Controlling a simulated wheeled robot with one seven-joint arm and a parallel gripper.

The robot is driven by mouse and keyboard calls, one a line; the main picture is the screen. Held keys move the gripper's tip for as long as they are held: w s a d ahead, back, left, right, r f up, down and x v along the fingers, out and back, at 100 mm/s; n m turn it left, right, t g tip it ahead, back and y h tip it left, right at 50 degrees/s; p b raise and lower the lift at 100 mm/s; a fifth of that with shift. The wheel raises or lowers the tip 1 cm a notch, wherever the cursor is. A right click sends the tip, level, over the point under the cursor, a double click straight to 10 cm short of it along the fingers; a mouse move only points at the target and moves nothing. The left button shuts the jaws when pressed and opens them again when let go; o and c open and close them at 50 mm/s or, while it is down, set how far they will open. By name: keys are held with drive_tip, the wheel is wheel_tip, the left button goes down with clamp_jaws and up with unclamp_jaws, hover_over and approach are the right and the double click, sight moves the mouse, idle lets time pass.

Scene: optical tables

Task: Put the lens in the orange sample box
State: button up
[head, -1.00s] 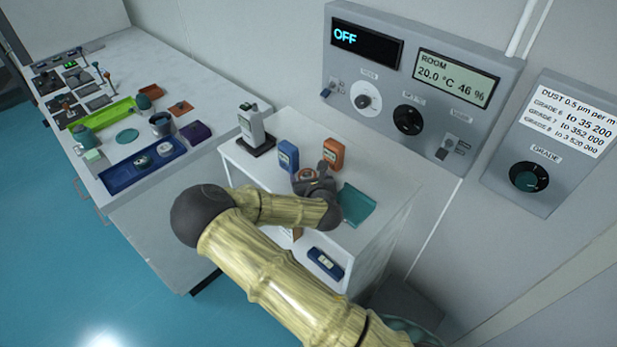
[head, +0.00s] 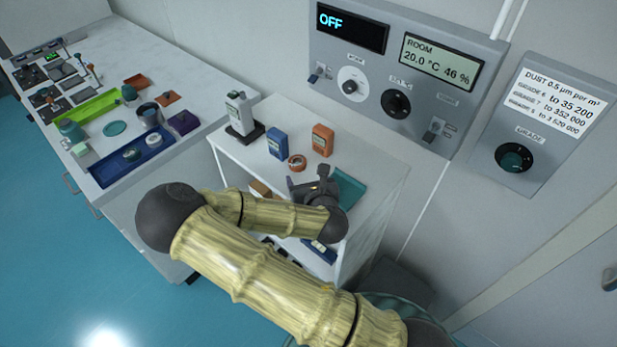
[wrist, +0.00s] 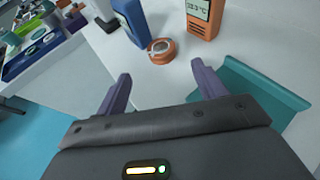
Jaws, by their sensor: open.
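A low round orange container (head: 297,162) sits on the white stand's top. In the wrist view the orange container (wrist: 162,50) has a pale grey disc in its middle. I cannot tell if this disc is the lens. My gripper (head: 310,182) is over the stand top, nearer its front edge than the orange container. In the wrist view my gripper (wrist: 161,78) is open, with nothing between its two purple fingers. The orange container lies beyond the fingertips, apart from them.
A blue device (head: 278,143) and an orange thermometer box (head: 322,140) stand upright behind the container. A teal tray (head: 350,190) lies to the right. A white bottle-like instrument (head: 240,115) stands at the back left. A blue tray (head: 110,172) with round items is on the left table.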

drive_tip(key=shift+p+v, duration=0.9)
drive_tip(key=shift+p, duration=0.15)
drive_tip(key=shift+d, duration=0.1)
drive_tip(key=shift+w, duration=0.1)
